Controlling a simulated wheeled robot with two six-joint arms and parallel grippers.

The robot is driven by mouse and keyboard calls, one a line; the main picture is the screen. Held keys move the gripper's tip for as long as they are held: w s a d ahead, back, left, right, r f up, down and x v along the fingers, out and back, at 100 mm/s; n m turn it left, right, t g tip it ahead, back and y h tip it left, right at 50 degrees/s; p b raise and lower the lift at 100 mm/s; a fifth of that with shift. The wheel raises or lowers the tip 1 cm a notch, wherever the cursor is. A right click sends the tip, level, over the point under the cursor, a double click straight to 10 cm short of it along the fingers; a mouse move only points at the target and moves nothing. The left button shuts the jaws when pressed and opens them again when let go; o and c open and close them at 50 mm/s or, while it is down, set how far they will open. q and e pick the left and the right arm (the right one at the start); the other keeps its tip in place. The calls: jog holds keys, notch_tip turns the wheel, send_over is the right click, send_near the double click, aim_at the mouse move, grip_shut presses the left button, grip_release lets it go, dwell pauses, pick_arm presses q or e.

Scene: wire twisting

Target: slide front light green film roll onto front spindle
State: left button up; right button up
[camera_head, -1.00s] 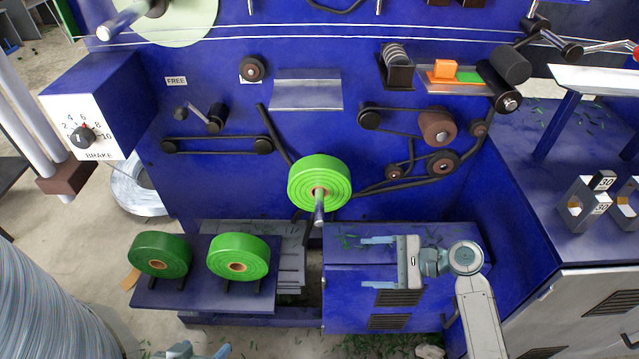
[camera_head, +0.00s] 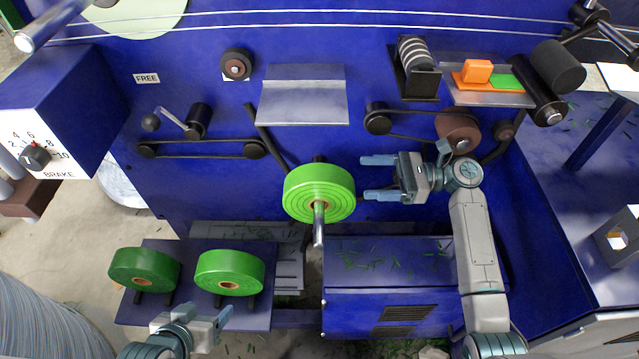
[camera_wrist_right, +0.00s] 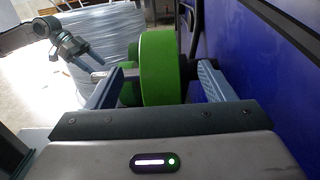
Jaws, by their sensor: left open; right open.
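A light green film roll (camera_head: 319,192) sits around the front spindle (camera_head: 319,225), whose metal tip sticks out toward me. My right gripper (camera_head: 366,178) is open and empty just right of this roll, with its fingers pointing left at it and apart from it. In the right wrist view the roll (camera_wrist_right: 160,68) shows beyond and between the two fingers. A second light green roll (camera_head: 230,272) and a darker green roll (camera_head: 144,269) rest on the low shelf (camera_head: 190,313). My left gripper (camera_head: 194,321) is open and empty in front of the shelf.
The blue machine panel (camera_head: 220,200) stands close behind the spindle. A blue cabinet (camera_head: 390,285) with green scraps on top lies below my right arm. The brake box (camera_head: 45,125) stands at the left, and rollers and belts cover the panel above.

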aim_at(343, 178)
jog(key=a, duration=0.4)
jog(key=shift+s+r, duration=0.2)
jog(key=shift+s, duration=0.1)
jog(key=shift+w+a+f, duration=0.15)
jog(key=shift+a, duration=0.4)
jog(key=a, duration=0.4)
jog(key=shift+a+f+b, duration=0.15)
jog(key=shift+a+b, duration=0.15)
jog(key=shift+b, duration=0.1)
grip_shut()
